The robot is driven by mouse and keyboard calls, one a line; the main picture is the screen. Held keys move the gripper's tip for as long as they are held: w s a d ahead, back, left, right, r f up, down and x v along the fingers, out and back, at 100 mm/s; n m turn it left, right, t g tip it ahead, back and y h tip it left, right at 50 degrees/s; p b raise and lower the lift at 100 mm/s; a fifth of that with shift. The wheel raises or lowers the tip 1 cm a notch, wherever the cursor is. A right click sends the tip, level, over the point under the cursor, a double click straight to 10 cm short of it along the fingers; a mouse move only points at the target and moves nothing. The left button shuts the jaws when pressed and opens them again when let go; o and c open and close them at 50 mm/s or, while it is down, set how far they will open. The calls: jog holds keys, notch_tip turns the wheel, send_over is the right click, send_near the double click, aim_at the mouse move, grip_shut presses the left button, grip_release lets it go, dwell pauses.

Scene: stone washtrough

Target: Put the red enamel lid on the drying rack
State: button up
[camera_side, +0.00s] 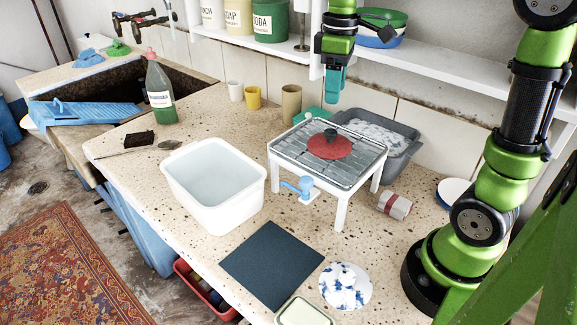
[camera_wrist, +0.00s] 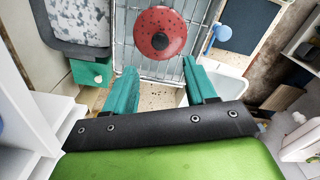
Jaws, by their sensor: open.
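The red enamel lid (camera_side: 331,147) with a dark knob lies flat on the wire drying rack (camera_side: 352,175), which stands on white legs. In the wrist view the speckled red lid (camera_wrist: 145,22) rests on the wires of the rack (camera_wrist: 205,12), just beyond my fingertips. My gripper (camera_side: 331,98) is above and behind the rack in the side view, apart from the lid. Its teal fingers are spread with nothing between them in the wrist view (camera_wrist: 160,85).
A grey tub of suds (camera_side: 400,137) stands right behind the rack. A white basin (camera_side: 213,185) stands left of it. A blue tap-like piece (camera_side: 300,187) is at the rack's front. A shelf (camera_side: 440,75) runs along the wall near my gripper. A dark mat (camera_side: 272,263) lies in front.

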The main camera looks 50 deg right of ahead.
jog(key=s+a+f+m+t+y, duration=0.2)
jog(key=s+a+m+t, duration=0.5)
jog(key=s+a+m, duration=0.1)
jog(key=shift+s+a+f+m, duration=0.3)
jog(key=shift+s+a, duration=0.6)
jog(key=shift+s, duration=0.3)
